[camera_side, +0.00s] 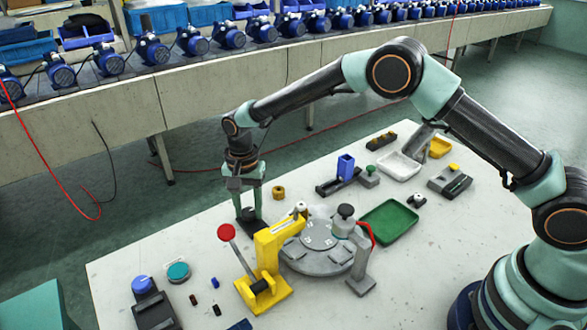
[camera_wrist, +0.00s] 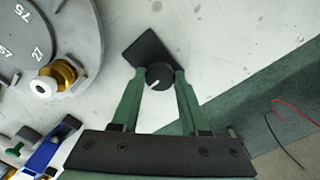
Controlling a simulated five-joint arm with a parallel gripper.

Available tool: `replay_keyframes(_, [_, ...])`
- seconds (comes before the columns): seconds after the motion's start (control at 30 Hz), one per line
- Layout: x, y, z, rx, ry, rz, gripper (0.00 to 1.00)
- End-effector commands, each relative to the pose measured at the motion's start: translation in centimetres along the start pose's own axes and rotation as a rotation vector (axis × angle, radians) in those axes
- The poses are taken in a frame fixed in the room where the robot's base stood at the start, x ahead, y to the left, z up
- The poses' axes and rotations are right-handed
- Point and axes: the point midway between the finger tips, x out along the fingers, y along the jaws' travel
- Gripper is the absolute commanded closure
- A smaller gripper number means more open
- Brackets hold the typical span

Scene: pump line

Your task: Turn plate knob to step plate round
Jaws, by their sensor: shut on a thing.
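The plate knob (camera_wrist: 159,76) is small, round and black with a white pointer line, on a dark base plate (camera_wrist: 146,50). My gripper (camera_wrist: 160,80) is shut on it, with a green finger on each side. In the side view my gripper (camera_side: 249,200) reaches down over the dark knob base (camera_side: 250,221) at the table's far left, and the fingers partly hide the knob. The round grey plate (camera_side: 322,261) stands to the right of the knob, behind a yellow press. In the wrist view the plate (camera_wrist: 62,22) carries numbers, with a brass and white piece (camera_wrist: 58,76) at its rim.
A brass ring (camera_side: 278,192) lies just behind. A green tray (camera_side: 389,221) and a white tray (camera_side: 398,166) lie farther right. The table's far edge is near the knob.

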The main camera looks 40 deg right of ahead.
Motion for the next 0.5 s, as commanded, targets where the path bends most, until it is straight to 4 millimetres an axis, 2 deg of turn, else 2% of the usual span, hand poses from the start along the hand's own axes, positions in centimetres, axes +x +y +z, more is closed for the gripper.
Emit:
replay_keyframes(0.27, [-0.05,0.08,0.00,-0.049,-0.002,0.003,1.00])
replay_keyframes(0.5, [-0.08,0.06,-0.01,-0.200,-0.002,0.004,1.00])
